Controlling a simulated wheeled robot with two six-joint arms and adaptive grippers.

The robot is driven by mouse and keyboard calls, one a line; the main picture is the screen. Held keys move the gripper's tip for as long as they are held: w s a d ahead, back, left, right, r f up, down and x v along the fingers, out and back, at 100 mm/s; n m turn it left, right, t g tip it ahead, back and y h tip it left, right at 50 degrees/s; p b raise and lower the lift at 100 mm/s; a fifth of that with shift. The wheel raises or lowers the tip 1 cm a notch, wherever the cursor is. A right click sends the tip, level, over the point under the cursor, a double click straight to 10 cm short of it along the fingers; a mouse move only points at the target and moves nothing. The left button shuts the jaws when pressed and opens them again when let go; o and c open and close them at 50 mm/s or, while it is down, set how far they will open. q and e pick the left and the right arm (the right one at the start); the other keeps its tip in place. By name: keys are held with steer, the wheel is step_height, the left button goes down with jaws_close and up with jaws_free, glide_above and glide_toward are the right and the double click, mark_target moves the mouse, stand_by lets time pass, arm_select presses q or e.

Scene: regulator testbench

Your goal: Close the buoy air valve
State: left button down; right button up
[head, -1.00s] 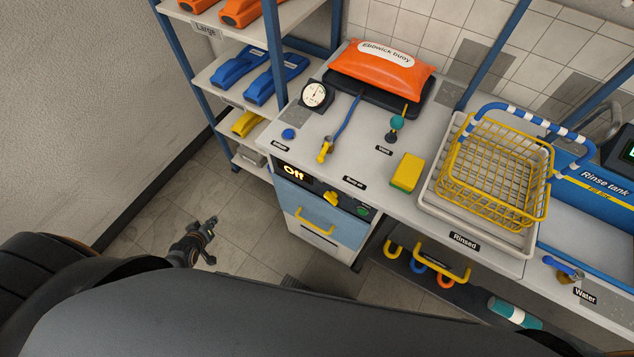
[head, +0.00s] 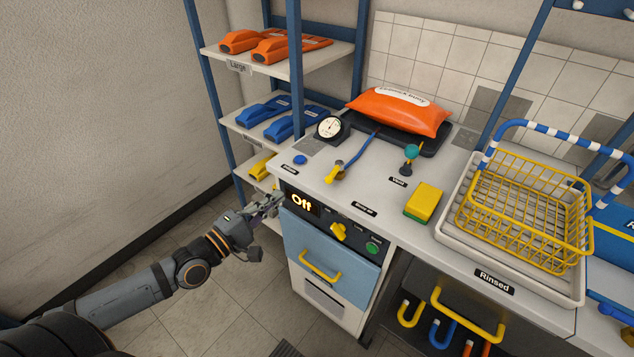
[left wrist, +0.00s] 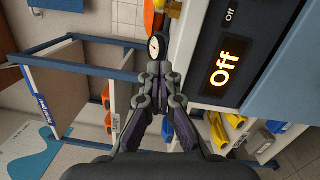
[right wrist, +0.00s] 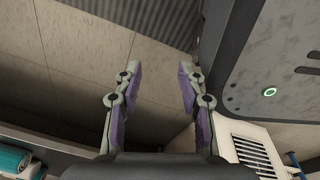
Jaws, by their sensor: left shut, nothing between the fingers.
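The buoy air valve appears to be the yellow-handled valve (head: 334,173) on the counter, behind the small "Buoy air" label (head: 364,208). A blue hose (head: 358,151) runs from it towards the orange buoy (head: 398,110) on its black pad. I cannot tell from its handle whether it is open. My left gripper (head: 277,203) is shut and empty, beside the front left corner of the cabinet, left of the valve and lower. Its closed tips (left wrist: 161,72) show in the left wrist view. My right gripper (right wrist: 157,72) is open and empty; the head view does not show it.
A lit "Off" display (head: 301,203) and a yellow knob (head: 339,231) are on the cabinet front. A gauge (head: 330,128), a green-topped vent valve (head: 410,155) and a sponge (head: 424,203) stand on the counter. The shelf rack (head: 285,60) rises behind my left gripper.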

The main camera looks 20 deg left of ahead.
mark_target(317, 189)
arm_select(q)
steer(key=w+d+b, duration=0.1)
steer(key=w+d, duration=0.1)
steer(key=w, duration=0.1)
steer(key=w+d+b, duration=0.2)
steer(key=w, duration=0.1)
steer(key=w+d+r+b, duration=0.1)
steer(key=w+d+b, duration=0.1)
steer(key=d, duration=0.1)
steer(key=shift+w, duration=0.4)
steer(key=shift+s+d+r, duration=0.15)
steer(key=shift+d, duration=0.3)
arm_select(e)
steer(key=w+f, duration=0.3)
steer(key=shift+w+d+f, duration=0.1)
steer(key=shift+d+f, duration=0.1)
steer(key=shift+f, duration=0.05)
